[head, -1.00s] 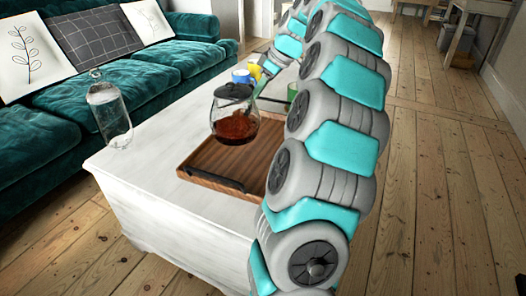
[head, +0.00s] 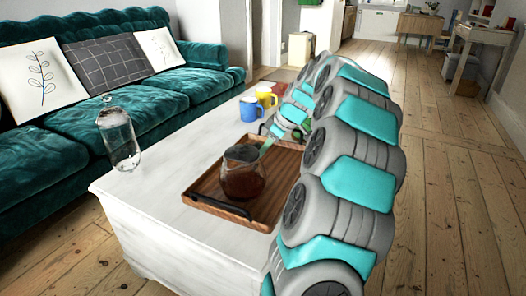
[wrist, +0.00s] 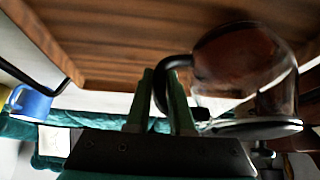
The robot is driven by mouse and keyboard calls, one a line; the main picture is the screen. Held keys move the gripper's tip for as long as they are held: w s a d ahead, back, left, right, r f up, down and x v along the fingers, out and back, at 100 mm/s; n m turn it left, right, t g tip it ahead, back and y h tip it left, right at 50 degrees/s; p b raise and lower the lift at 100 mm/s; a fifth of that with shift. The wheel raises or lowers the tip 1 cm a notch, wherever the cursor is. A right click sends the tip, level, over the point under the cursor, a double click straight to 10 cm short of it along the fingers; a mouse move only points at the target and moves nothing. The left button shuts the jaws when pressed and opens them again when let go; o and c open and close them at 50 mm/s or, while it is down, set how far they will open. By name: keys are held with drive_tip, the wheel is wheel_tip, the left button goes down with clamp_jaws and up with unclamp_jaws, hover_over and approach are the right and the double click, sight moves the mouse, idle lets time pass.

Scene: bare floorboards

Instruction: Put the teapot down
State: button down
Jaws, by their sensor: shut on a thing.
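The teapot (head: 243,180) is a round glass pot with a dark lid and brown liquid inside. It stands upright over the front half of the wooden tray (head: 208,193), resting on it or very slightly above; I cannot tell which. In the wrist view, which is upside down, the teapot (wrist: 245,70) is at the right, its base close to the tray boards (wrist: 110,40). My gripper (wrist: 161,78) is shut on its black handle. In the head view my arm hides the tray's right side.
The tray lies on a white chest-like table (head: 160,190). A blue mug (head: 250,109) and a yellow mug (head: 266,97) stand behind the tray. A glass bottle (head: 118,135) stands at the table's left edge. A green sofa (head: 150,85) is alongside.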

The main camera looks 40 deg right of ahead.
drive_tip(key=shift+f, duration=0.1)
drive_tip(key=c, duration=0.8)
unclamp_jaws()
drive_tip(key=shift+s+r, duration=0.1)
drive_tip(key=shift+r, duration=0.3)
drive_tip(key=v, duration=1.1)
drive_tip(key=shift+s+d+r+p, duration=0.1)
drive_tip(key=shift+s+r+p, duration=0.1)
drive_tip(key=shift+r+p, duration=0.1)
drive_tip(key=shift+f, duration=0.1)
